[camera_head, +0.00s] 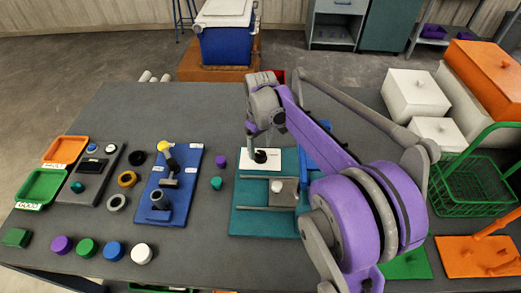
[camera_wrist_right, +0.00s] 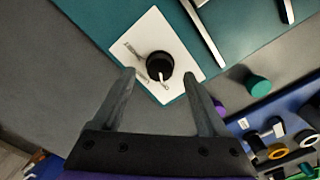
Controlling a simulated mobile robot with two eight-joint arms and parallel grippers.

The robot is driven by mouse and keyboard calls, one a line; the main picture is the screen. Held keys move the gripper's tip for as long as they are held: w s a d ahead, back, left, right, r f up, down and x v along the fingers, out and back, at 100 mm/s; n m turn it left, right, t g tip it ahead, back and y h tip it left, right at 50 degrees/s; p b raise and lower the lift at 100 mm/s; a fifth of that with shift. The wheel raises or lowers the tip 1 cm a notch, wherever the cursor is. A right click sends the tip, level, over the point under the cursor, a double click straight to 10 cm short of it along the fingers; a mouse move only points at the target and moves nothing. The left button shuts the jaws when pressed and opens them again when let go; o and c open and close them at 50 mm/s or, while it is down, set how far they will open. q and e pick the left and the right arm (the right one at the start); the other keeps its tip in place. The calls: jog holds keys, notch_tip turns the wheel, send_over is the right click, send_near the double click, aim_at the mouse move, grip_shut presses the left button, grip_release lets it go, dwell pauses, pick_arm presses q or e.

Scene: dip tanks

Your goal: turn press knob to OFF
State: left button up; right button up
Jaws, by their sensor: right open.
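The press knob (camera_wrist_right: 159,66) is a black round knob on a white plate (camera_wrist_right: 140,38) in the right wrist view. The plate carries small markings that are too small to read. In the head view the knob (camera_head: 261,156) shows on the white plate at the back of the teal press base (camera_head: 250,222). My right gripper (camera_wrist_right: 160,76) is open, its fingers on either side of the knob in the wrist view. The frames do not show clearly whether they touch it. In the head view my right gripper (camera_head: 258,140) is over the knob. My left gripper is not in view.
A blue fixture (camera_head: 181,207) stands left of the press, with a purple piece (camera_head: 221,162) and a teal piece (camera_head: 216,183) between them. White boxes (camera_head: 414,95) and a green basket (camera_head: 470,200) are at right. Green (camera_head: 42,187) and orange trays are at far left.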

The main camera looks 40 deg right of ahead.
aim_at(261, 154)
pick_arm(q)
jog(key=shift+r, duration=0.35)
pick_arm(e)
notch_tip(261, 154, up, 9)
jog(key=shift+f, duration=0.2)
